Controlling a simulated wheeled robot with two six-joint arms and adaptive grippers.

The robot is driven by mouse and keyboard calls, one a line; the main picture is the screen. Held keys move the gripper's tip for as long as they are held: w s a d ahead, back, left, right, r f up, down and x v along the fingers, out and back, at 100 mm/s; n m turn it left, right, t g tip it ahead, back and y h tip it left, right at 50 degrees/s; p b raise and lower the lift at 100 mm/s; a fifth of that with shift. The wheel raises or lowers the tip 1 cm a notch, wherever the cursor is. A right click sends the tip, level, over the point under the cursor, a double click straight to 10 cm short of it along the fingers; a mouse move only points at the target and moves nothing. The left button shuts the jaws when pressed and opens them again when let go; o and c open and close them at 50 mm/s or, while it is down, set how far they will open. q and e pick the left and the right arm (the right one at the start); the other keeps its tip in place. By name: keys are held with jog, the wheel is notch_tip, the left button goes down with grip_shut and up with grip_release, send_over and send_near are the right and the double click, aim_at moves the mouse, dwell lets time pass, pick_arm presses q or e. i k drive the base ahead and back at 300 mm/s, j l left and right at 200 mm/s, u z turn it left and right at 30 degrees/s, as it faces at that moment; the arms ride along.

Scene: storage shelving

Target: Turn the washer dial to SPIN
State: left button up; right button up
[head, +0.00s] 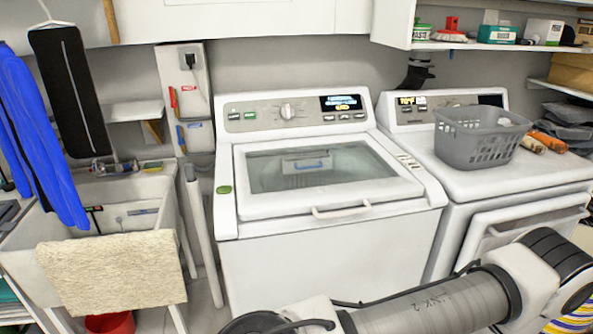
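The washer (330,272) is a white top-loader in the middle of the head view, with its glass lid closed. Its dial (287,111) is a small round silver knob on the grey control panel (262,116) at the back, left of a lit display (341,103). The lettering around the dial is too small to read, so its setting cannot be told. A grey and white arm link of mine crosses the bottom right in front of the washer and dryer. Neither gripper shows in this view.
A dryer (470,181) stands right of the washer with a grey laundry basket (463,139) on top. A utility sink (140,190) with a beige towel (112,272) stands left. Blue clothing (38,135) hangs above it. A shelf (500,46) is upper right. The washer lid top is clear.

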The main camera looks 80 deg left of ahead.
aim_at(287, 112)
jog(key=k+u, duration=0.2)
jog(key=u, duration=0.25)
jog(key=k+u, duration=0.25)
jog(key=u, duration=0.15)
jog(key=k+j+u, duration=0.15)
jog(key=u, duration=0.3)
jog(key=k+j+u, duration=0.2)
jog(key=u, duration=0.5)
jog(key=i+l, duration=0.2)
jog(key=l, duration=0.2)
jog(key=i+l+z, duration=0.1)
jog(key=l, duration=0.3)
jog(key=i+l, duration=0.25)
jog(key=l, duration=0.15)
jog(key=i+l, duration=0.2)
jog(key=l, duration=0.2)
jog(key=i+l+z, duration=0.1)
jog(key=l, duration=0.3)
jog(key=i, duration=0.1)
